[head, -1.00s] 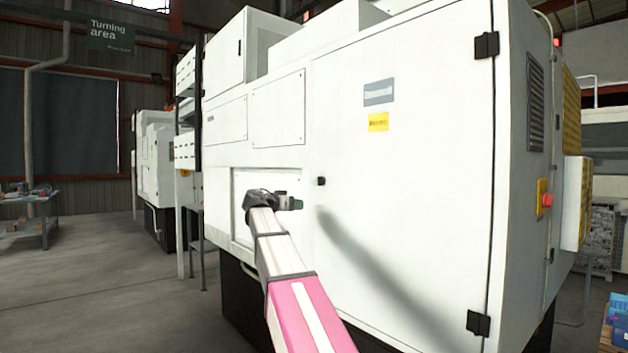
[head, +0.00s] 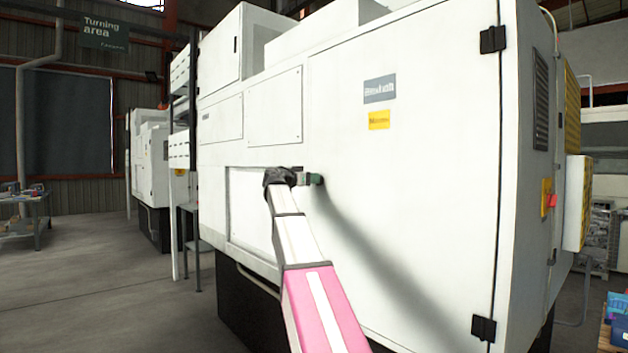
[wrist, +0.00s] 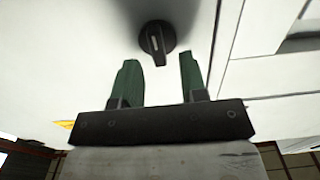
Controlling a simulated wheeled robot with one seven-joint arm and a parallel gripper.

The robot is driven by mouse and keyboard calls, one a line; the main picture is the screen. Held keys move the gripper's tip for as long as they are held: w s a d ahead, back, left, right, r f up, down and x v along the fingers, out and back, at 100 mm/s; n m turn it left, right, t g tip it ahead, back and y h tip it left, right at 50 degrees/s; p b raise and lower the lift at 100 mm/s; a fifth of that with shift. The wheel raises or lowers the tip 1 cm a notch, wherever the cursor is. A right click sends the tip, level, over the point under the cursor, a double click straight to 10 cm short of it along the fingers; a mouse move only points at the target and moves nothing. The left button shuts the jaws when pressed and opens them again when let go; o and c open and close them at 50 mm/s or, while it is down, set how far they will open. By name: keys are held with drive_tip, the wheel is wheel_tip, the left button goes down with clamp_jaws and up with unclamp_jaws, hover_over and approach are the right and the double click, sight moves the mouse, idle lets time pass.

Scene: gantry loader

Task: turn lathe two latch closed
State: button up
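The latch (wrist: 157,42) is a dark round knob with a raised grip bar and a pale mark, set on the white machine door. It shows in the wrist view just beyond my fingertips. My gripper (wrist: 161,75) has two green fingers, spread apart with nothing between them. The knob lies ahead of the gap, apart from the fingers as far as I can tell. In the head view my gripper (head: 316,179) is close to the door of the white lathe (head: 420,190), and the latch is hidden behind it.
A recessed panel (head: 250,210) and a door seam lie beside my gripper. Black hinges (head: 493,39) hold the door's right edge. A red button on a yellow box (head: 550,200) is at the right side. A work table (head: 38,210) stands far left, with open floor before it.

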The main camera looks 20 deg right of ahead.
drive_tip(key=shift+x, duration=0.8)
drive_tip(key=shift+c, duration=0.3)
clamp_jaws()
drive_tip(key=shift+n, duration=0.4)
drive_tip(key=shift+w+a+f+n, duration=0.1)
drive_tip(key=shift+w+f+n, duration=0.1)
drive_tip(key=shift+n, duration=2.65)
drive_tip(key=shift+w+a+f+n, duration=0.1)
drive_tip(key=shift+w+f+n, duration=0.1)
drive_tip(key=shift+n, duration=2.7)
drive_tip(key=shift+w+a+f+n, duration=0.1)
drive_tip(key=shift+w+f+n, duration=0.1)
drive_tip(key=shift+n, duration=2.65)
